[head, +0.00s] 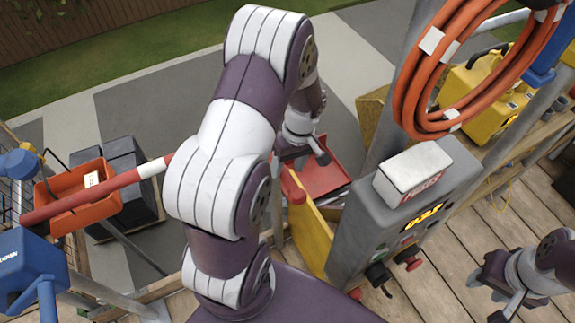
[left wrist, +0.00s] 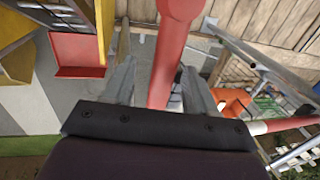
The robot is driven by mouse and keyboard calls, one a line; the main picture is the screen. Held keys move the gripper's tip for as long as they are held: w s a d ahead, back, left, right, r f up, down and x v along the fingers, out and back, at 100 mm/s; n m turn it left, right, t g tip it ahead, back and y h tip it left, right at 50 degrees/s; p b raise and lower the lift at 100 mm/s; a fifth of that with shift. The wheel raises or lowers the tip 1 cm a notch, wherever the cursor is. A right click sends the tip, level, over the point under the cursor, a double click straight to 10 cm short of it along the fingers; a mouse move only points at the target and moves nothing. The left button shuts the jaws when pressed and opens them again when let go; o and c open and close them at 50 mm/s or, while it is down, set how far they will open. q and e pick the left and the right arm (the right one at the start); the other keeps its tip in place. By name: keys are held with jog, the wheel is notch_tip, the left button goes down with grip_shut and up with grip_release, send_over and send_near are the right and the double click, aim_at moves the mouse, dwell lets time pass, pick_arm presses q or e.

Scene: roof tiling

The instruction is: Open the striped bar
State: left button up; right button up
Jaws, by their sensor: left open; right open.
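The red-and-white striped bar (head: 95,192) runs from the left edge area toward the middle in the head view, where my left arm hides part of it. It also shows at the right of the left wrist view (left wrist: 275,125). A red rounded piece (left wrist: 168,60) stands between the fingers of my left gripper (left wrist: 160,82) in that view; I cannot tell whether they touch it. My left gripper (head: 303,157) is open, beyond the arm in the head view. My right gripper (head: 492,297) is open and empty at the lower right, over the deck.
A grey control box (head: 400,215) with a white box on top stands right of my left arm. An orange hose coil (head: 405,95) hangs above it. An orange crate (head: 82,200) lies at left. A red tray (head: 325,180) is below the left gripper. Wooden deck (head: 460,240) is clear.

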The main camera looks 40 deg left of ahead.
pick_arm(q)
jog(key=shift+s+f, duration=0.25)
jog(key=shift+f, duration=0.15)
jog(key=shift+s+f, duration=0.1)
jog(key=shift+s, duration=0.3)
jog(key=shift+w, duration=0.2)
jog(key=shift+c, duration=0.7)
jog(key=shift+w+f, duration=0.1)
jog(key=c, duration=0.5)
grip_shut()
pick_arm(e)
jog(key=shift+s+r, duration=0.25)
jog(key=shift+s, duration=0.1)
pick_arm(q)
jog(key=shift+a, duration=0.1)
